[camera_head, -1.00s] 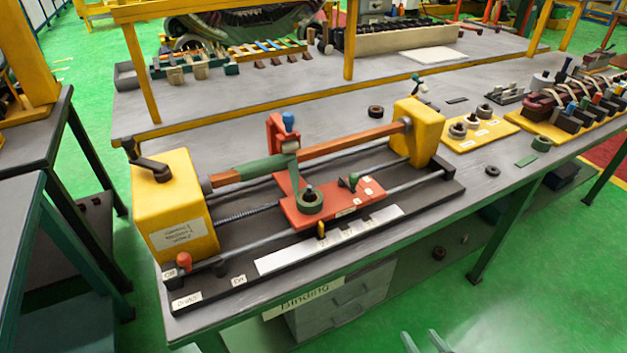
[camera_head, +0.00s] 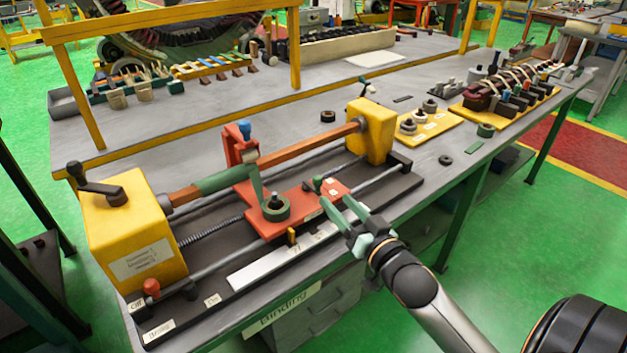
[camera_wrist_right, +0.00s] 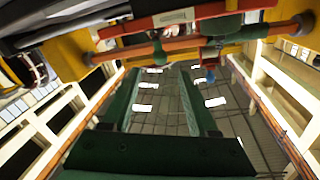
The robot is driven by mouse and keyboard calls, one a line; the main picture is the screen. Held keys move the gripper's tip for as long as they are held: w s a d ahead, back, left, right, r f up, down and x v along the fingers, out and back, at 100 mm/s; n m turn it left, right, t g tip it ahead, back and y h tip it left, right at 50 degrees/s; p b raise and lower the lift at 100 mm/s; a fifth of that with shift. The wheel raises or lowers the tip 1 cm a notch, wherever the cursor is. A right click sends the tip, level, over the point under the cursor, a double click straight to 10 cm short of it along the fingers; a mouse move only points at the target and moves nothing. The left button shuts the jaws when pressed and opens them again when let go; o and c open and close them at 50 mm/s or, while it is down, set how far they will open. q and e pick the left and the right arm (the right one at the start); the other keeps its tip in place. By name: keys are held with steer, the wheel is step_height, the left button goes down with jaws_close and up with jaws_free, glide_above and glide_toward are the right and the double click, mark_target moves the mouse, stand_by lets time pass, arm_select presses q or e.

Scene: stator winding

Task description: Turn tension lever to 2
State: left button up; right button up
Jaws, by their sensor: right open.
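The winding machine has a red carriage (camera_head: 262,222) on its rails. A small lever with a green knob (camera_head: 318,184) stands on the carriage's right part, beside small white labels too small to read; I take it as the tension lever. My right gripper (camera_head: 341,204) is open and empty, its green fingers just in front of and right of the lever, apparently apart from it. The fingers partly hide the carriage's front right edge. In the right wrist view the open fingers (camera_wrist_right: 158,95) point at the machine, and the red carriage (camera_wrist_right: 170,42) lies beyond them. My left gripper is out of view.
A yellow headstock (camera_head: 135,240) and a yellow end block (camera_head: 372,130) flank the carriage. An orange and green bar (camera_head: 300,153) runs above it. A white scale strip (camera_head: 270,268) lies in front. The table's right part holds a yellow parts board (camera_head: 425,125).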

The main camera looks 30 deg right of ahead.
mark_target(320, 184)
steer(key=w, duration=0.9)
steer(key=shift+w+d, duration=0.15)
steer(key=shift+d, duration=0.2)
steer(key=shift+c, duration=0.2)
jaws_close()
